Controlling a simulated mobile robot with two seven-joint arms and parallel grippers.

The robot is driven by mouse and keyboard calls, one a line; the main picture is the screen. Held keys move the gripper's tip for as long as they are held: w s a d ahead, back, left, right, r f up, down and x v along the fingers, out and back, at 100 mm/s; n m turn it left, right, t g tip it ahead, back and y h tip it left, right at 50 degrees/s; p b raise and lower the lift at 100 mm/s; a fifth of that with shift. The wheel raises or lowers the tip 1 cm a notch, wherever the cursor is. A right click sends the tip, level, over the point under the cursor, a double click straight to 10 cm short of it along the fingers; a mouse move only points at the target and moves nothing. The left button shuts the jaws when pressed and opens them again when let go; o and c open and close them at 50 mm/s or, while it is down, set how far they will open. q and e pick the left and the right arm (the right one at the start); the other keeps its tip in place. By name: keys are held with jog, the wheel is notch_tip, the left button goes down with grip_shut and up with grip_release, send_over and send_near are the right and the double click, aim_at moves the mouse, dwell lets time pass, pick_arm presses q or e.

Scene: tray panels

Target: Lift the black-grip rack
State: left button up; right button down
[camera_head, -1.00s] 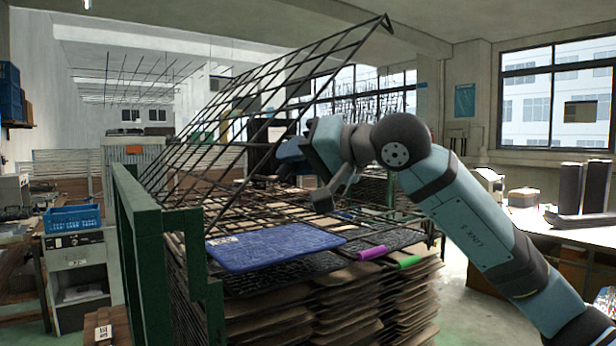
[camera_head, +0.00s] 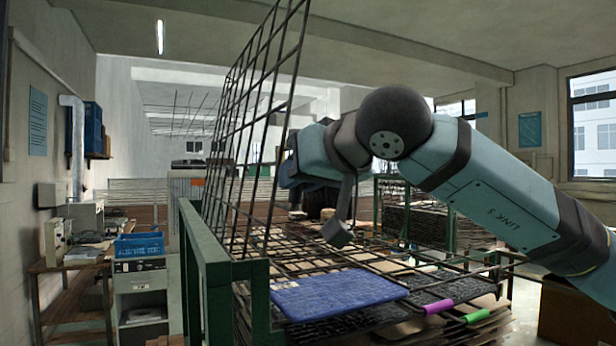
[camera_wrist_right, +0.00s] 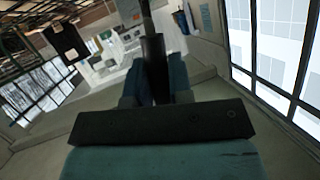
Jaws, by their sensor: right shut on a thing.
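The black-grip rack (camera_head: 268,90) is a dark wire grid standing steeply, close to upright, above the left side of the stack in the head view. My right gripper (camera_head: 290,172) is beside it, with the arm reaching in from the right; its fingertips are hard to make out there. In the right wrist view my right gripper (camera_wrist_right: 153,96) is shut on the rack's black grip (camera_wrist_right: 152,52). My left gripper is not in view.
Racks with a purple grip (camera_head: 438,307) and a green grip (camera_head: 478,315) lie flat below. A blue mat (camera_head: 335,293) lies on the stack. A green metal frame (camera_head: 215,275) stands at the left. A blue crate (camera_head: 139,246) sits farther left.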

dwell(0.3)
jog(key=c, duration=1.1)
grip_release()
jog(key=shift+o, duration=0.2)
jog(key=shift+s, duration=0.1)
jog(key=shift+s+d+r, duration=0.1)
jog(key=shift+s+d, duration=0.15)
jog(key=b+v, duration=0.2)
jog(key=v, duration=1.1)
